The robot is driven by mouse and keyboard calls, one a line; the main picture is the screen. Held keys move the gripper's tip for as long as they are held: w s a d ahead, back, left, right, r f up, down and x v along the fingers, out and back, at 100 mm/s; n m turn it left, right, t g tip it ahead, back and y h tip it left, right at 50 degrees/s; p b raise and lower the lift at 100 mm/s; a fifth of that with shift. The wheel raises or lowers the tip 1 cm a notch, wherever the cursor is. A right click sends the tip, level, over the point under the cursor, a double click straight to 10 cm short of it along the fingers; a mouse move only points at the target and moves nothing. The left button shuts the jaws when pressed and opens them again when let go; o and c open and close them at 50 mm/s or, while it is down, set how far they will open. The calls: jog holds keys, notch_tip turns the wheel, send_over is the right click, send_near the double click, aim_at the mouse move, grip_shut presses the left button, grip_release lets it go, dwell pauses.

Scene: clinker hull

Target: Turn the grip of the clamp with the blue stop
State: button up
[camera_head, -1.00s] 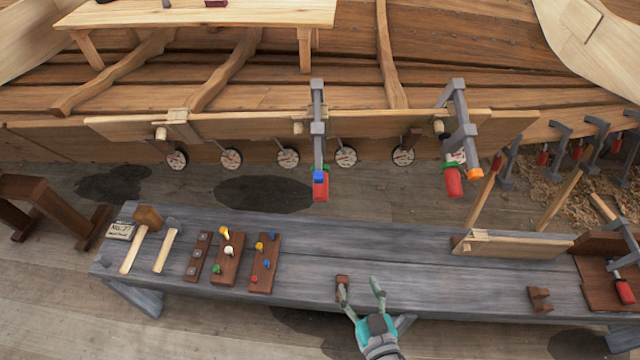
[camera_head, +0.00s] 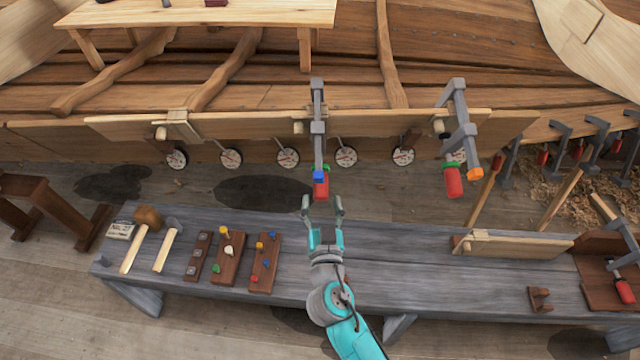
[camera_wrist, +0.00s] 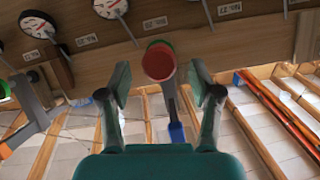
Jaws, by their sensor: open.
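The clamp with the blue stop (camera_head: 318,128) is fixed upright on the plank edge, its grey bar rising above the plank. Its red grip (camera_head: 321,190) hangs at the lower end, next to the blue stop (camera_head: 319,176) and a green part. My gripper (camera_head: 322,206) is open, just below the red grip, fingers pointing toward it. In the wrist view the round end of the red grip (camera_wrist: 159,62) lies ahead between the two open fingertips (camera_wrist: 160,82). I see no contact. The blue stop also shows in the wrist view (camera_wrist: 176,133).
A second clamp (camera_head: 459,130) with an orange stop (camera_head: 473,174) and red grip stands to the right. Round dials (camera_head: 288,157) line the plank. Below is a grey bench (camera_head: 400,265) with mallets and peg boards at left. More clamps hang at far right.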

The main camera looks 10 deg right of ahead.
aim_at(320, 185)
jog(key=w, duration=0.6)
jog(key=shift+d, duration=0.4)
jog(key=c, duration=1.2)
jog(key=shift+o, duration=0.2)
